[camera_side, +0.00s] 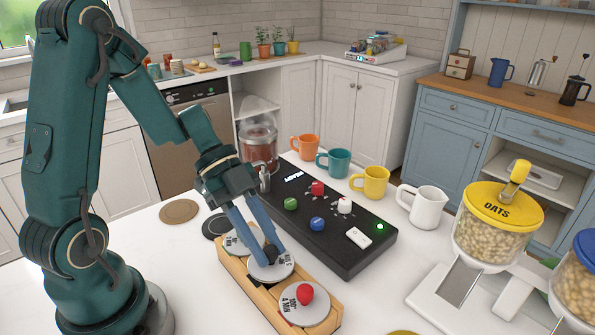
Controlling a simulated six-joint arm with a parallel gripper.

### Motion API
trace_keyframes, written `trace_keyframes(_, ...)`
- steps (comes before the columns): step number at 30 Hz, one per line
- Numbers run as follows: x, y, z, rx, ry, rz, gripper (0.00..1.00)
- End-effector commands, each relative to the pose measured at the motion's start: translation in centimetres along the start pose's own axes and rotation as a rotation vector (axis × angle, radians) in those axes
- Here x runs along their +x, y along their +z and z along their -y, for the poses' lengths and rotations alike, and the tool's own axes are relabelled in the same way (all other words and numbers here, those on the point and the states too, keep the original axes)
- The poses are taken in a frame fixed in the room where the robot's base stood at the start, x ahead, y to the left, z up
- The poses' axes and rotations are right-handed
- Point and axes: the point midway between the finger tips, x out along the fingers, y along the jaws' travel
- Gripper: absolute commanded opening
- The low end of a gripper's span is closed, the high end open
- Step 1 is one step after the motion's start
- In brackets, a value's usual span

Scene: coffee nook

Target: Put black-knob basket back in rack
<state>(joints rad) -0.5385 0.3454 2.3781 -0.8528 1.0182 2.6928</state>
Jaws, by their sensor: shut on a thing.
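The wooden rack (236,277) stands on the white counter, in front of the black machine. My gripper (270,252) points down over the rack's middle place and is shut on the black-knob basket (268,272). Only the basket's pale labelled lid shows; its knob is mostly hidden between my fingers. The lid looks level and lies at or just above the middle place; I cannot tell whether it is fully seated. A red-knob basket (305,305) sits in the near place. Another labelled lid (237,241) shows in the far place, partly behind my fingers.
The black machine (335,245) with coloured buttons lies close to the rack's right. Orange, teal, yellow and white mugs (371,182) stand behind it. A yellow-lidded oats dispenser (497,225) stands at right. Two round coasters (178,211) lie left. The counter left of the rack is clear.

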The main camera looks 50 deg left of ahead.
Motion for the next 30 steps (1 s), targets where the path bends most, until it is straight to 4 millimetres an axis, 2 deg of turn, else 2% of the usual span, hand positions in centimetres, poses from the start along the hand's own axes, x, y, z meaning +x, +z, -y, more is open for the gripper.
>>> trace_keyframes(30,0.67,0.65,0.03,0.001,0.000,-0.001,0.00)
